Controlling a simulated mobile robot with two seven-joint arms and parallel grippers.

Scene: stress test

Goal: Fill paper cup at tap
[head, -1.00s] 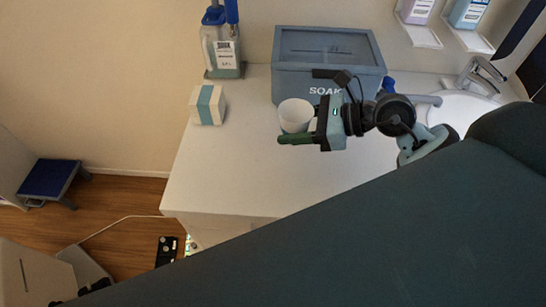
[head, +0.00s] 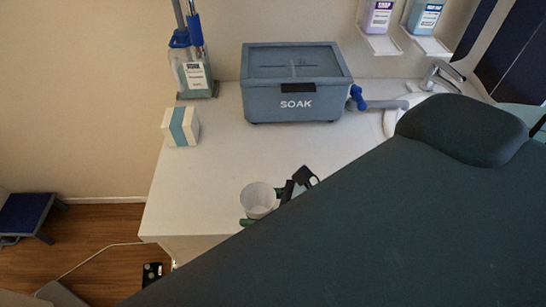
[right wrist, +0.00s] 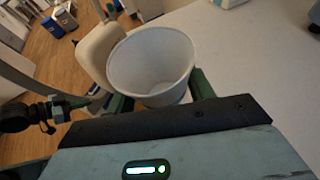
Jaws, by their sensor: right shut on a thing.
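A white paper cup (head: 258,200) is in my right gripper (head: 262,212), low over the counter's front part. The fingers are shut around the cup. In the right wrist view the cup (right wrist: 152,65) is open at the top and looks empty. A chrome tap (head: 441,76) stands over the white basin (head: 398,117) at the right. The grey SOAK box (head: 297,85) has a blue-handled outlet (head: 357,97) with a grey spout pointing right. A dark jointed part with a green finger, apparently my left gripper (right wrist: 75,101), shows at the left of the right wrist view; its opening is unclear.
Two wall dispensers (head: 379,17) hang above the right side. A dark green padded surface (head: 350,220) covers the lower right. The middle of the white counter (head: 215,165) is clear.

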